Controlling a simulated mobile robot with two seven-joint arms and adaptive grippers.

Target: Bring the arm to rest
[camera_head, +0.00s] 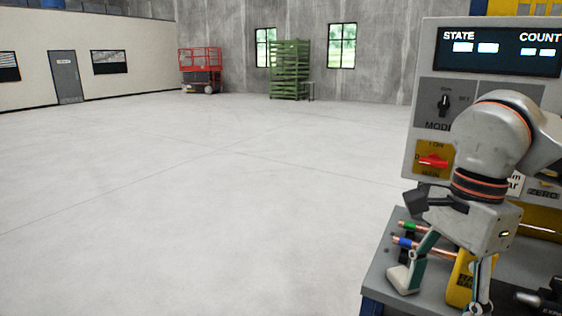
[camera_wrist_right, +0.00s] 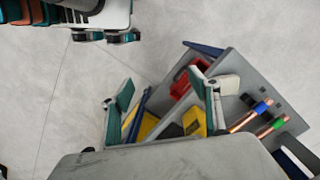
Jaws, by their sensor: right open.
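My right arm shows at the right of the head view. Its gripper (camera_head: 442,290) is open and points down over the front of a grey bench (camera_head: 378,285). In the right wrist view the gripper (camera_wrist_right: 166,103) has its fingers spread wide, with nothing between the tips. Two copper tubes, one with a green band (camera_head: 411,226) and one with a blue band (camera_head: 404,241), stick out beside it. They also show in the right wrist view, blue (camera_wrist_right: 250,117) and green (camera_wrist_right: 268,130). My left gripper (camera_wrist_right: 105,37) shows at the top left there; its opening is unclear.
A control panel (camera_head: 425,110) with a display and a red switch (camera_head: 432,161) stands close behind the right arm. A yellow block (camera_head: 459,280) is beside the gripper. The floor to the left (camera_head: 200,210) is clear. A red lift (camera_head: 200,68) and green rack (camera_head: 290,70) stand far back.

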